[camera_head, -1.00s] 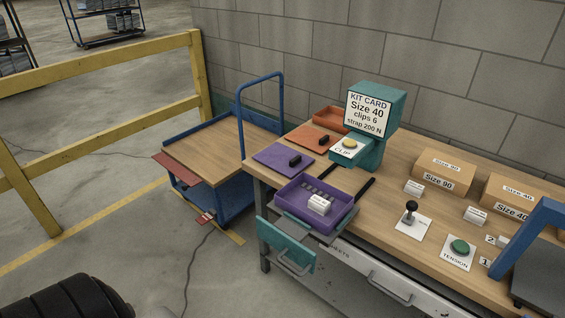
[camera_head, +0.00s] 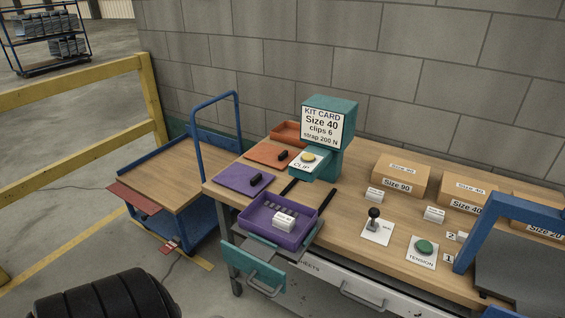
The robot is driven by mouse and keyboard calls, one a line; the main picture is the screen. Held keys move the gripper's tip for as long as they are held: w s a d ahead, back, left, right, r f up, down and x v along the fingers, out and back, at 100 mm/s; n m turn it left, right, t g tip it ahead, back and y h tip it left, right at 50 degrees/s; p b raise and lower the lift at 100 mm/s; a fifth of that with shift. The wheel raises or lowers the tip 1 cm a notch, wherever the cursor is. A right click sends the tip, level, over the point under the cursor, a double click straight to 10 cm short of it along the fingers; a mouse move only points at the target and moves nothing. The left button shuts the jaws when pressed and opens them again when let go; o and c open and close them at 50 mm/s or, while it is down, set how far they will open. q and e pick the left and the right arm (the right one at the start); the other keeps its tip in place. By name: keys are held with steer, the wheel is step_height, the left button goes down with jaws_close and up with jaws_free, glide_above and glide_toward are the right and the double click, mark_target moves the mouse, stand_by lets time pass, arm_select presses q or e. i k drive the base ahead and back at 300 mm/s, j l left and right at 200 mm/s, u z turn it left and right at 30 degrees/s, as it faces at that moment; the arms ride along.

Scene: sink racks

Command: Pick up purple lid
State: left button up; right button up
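The purple lid (camera_head: 236,179) is a flat panel with a black handle (camera_head: 256,180). It lies on the workbench near its left end. The purple tray (camera_head: 255,220) sits in front of it near the bench's front edge. The tray holds a small white labelled box (camera_head: 284,221) and several dark clips. A black, ribbed, rounded part shows at the lower left. I cannot tell whether it belongs to my arm. Neither of my grippers can be made out.
An orange lid (camera_head: 266,154) and an orange tray (camera_head: 288,131) lie behind the purple lid. A teal clip dispenser (camera_head: 330,158) with a kit card stands to the right. A blue cart (camera_head: 172,176) stands left of the bench. A yellow railing (camera_head: 75,85) is at far left.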

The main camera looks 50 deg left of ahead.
mark_target(244, 176)
steer(key=j+z, duration=0.25)
steer(key=j, duration=0.15)
steer(key=k+j+z, duration=0.2)
steer(key=j, duration=0.2)
steer(key=j+z, duration=0.25)
steer(key=j, duration=0.15)
steer(key=k+j+z, duration=0.1)
steer(key=j+z, duration=0.15)
steer(key=j, duration=0.1)
